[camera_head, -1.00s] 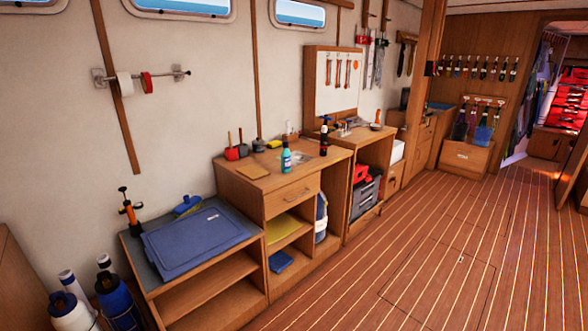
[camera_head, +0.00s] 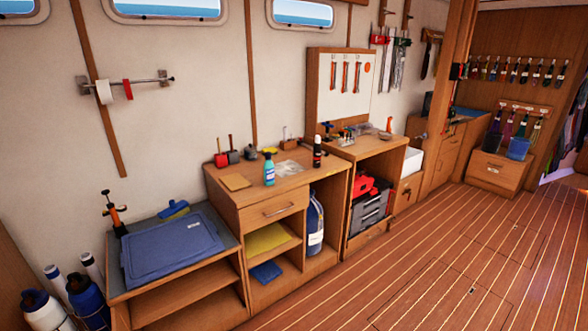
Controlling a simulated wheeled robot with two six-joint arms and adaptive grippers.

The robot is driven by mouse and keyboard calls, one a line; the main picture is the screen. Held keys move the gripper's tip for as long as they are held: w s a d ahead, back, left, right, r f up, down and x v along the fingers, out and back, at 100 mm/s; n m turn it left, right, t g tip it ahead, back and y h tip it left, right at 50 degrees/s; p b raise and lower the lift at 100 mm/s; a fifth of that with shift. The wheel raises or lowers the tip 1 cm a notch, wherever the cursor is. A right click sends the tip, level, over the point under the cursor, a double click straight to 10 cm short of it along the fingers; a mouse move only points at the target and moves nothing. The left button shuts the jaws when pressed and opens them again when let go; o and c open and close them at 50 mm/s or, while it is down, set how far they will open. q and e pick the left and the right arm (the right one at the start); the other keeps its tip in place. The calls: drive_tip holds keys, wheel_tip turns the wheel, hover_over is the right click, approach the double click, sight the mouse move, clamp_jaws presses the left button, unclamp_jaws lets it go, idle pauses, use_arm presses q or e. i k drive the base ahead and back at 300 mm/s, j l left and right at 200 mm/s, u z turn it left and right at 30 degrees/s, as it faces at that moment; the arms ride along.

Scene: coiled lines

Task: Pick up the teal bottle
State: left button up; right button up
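The teal bottle (camera_head: 269,170) stands upright on top of the wooden drawer cabinet (camera_head: 275,212), near its front edge. It has a white label and a dark cap. Neither of my grippers shows in the head view.
A black bottle (camera_head: 317,152) stands right of the teal one. A blue-lidded bin (camera_head: 172,248) sits on the lower shelf unit at left. The plank floor (camera_head: 400,280) in front is clear.

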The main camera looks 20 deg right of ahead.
sight(268, 167)
drive_tip(key=i+l, duration=0.45)
drive_tip(key=i+l+z, duration=0.15)
drive_tip(key=i+l, duration=0.3)
drive_tip(key=i, duration=0.15)
